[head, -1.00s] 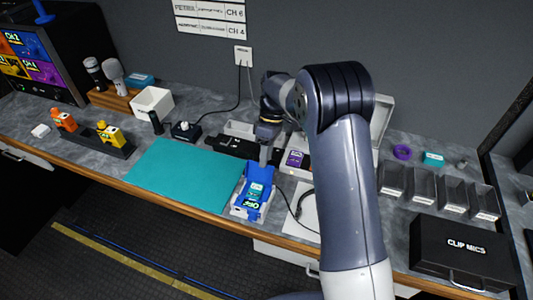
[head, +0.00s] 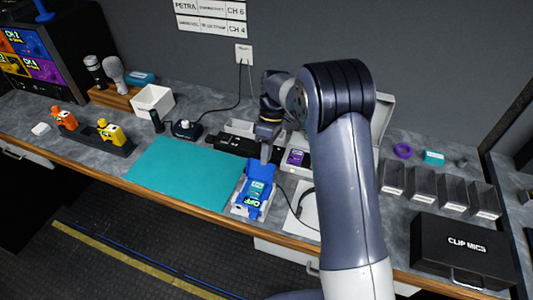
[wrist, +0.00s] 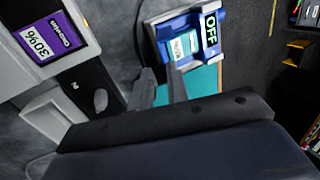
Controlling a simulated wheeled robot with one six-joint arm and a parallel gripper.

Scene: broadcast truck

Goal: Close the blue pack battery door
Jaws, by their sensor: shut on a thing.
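The blue pack (head: 257,190) sits in a white and grey holder on the counter at the front right corner of the teal mat. It shows a teal label and an "OFF" display, and it also shows in the wrist view (wrist: 190,42). My gripper (head: 265,158) points down at the pack's back end, its fingertips at the blue door part there. In the wrist view the fingers (wrist: 161,75) reach the pack's near edge. The gripper is shut on the battery door, though the contact is small and partly hidden. The door's exact angle is hard to tell.
The teal mat (head: 185,172) lies clear to the left. A purple-labelled pack (head: 297,158) stands in a charger just right of my gripper. A dark cable runs right of the blue pack. Grey bins (head: 422,184) and a black case (head: 462,250) are farther right.

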